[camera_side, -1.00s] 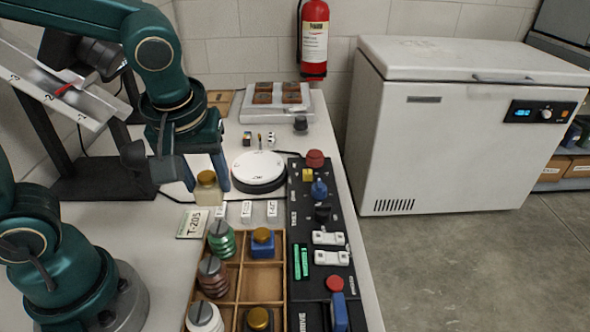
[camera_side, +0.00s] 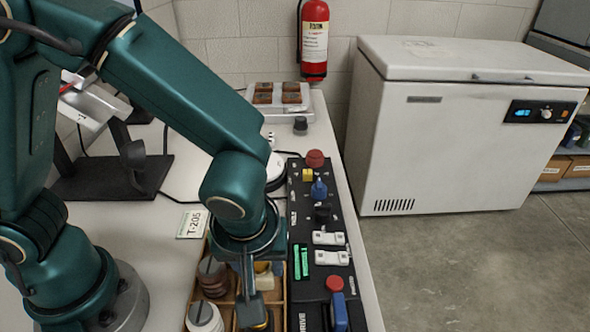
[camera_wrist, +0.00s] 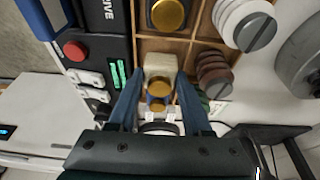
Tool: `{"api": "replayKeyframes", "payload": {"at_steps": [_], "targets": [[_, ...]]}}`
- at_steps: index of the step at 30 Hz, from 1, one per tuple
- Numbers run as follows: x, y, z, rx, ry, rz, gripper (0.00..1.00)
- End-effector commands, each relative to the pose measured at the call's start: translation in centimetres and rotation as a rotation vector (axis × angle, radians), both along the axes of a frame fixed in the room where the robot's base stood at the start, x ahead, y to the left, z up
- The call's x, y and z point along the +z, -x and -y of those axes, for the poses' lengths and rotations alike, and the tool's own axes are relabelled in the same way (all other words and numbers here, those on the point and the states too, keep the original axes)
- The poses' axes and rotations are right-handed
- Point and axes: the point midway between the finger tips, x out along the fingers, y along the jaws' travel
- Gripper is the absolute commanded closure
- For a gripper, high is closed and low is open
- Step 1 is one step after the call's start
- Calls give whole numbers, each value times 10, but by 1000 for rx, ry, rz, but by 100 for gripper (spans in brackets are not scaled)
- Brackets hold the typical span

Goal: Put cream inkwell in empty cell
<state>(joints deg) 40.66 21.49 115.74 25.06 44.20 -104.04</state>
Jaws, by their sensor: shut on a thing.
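My gripper (camera_wrist: 160,78) is shut on the cream inkwell (camera_wrist: 161,64), a squarish pale jar with a gold cap. In the side view my gripper (camera_side: 258,278) is low over the right column of the wooden tray (camera_side: 229,288), with the cream inkwell (camera_side: 265,281) partly hidden behind a finger. The inkwell is at the empty middle cell (camera_wrist: 163,46), between the gold-capped jar (camera_wrist: 167,14) and the blue inkwell (camera_wrist: 157,104). I cannot tell whether its base touches the cell floor.
The black control panel (camera_side: 307,221), with switches and knobs, borders the tray's right side. A label card (camera_side: 192,223) lies behind the tray.

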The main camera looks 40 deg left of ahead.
Motion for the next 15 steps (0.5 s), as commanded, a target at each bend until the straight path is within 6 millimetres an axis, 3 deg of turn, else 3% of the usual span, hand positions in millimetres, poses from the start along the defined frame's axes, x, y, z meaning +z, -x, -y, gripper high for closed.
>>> {"api": "replayKeyframes", "payload": {"at_steps": [4,15], "targets": [[-14,0,0,-1,-2,-2,100],[-18,0,0,-1,-1,-1,100]]}}
